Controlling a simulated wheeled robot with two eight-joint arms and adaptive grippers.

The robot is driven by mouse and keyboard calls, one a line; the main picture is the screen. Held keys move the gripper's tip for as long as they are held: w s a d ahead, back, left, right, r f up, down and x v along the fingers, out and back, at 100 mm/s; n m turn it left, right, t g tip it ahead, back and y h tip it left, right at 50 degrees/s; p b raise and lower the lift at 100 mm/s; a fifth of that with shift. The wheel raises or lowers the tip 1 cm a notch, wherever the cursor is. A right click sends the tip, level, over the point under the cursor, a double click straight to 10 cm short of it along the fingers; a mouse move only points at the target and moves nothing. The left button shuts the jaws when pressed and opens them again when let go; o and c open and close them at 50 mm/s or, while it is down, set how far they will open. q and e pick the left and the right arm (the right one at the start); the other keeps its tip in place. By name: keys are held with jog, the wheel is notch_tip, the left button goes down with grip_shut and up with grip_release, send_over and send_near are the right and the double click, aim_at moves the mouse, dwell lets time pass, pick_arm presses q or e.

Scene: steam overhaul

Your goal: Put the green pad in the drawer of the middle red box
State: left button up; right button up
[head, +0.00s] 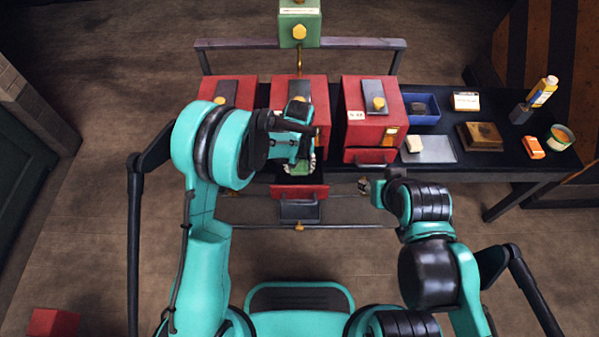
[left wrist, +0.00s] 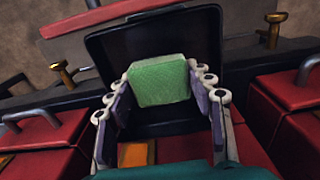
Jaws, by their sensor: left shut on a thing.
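The middle red box (head: 323,112) stands on the dark bench, partly hidden behind my left gripper. Its drawer (head: 300,192) is pulled out, with a dark interior that also shows in the left wrist view (left wrist: 205,40). My left gripper (head: 297,160) is over the drawer, its fingers pointing down into the opening. It is shut on the green pad (left wrist: 160,80), a soft-looking block between the two fingers. I cannot tell whether the pad touches the drawer floor. My right gripper (head: 367,187) is small and mostly unclear in front of the right red box.
A red box stands at left (head: 228,90) and another at right (head: 370,112), with its drawer shut. Further right are a blue tray (head: 427,119), a grey plate (head: 443,156), a brown block (head: 480,136), a glue bottle (head: 543,92) and a tin (head: 560,137).

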aim_at(300, 171)
pick_arm(q)
notch_tip(300, 171, down, 3)
jog(key=shift+f+b, duration=0.15)
jog(key=shift+b, duration=0.45)
jog(key=shift+f, duration=0.15)
jog(key=o, duration=1.2)
jog(key=shift+o, duration=0.2)
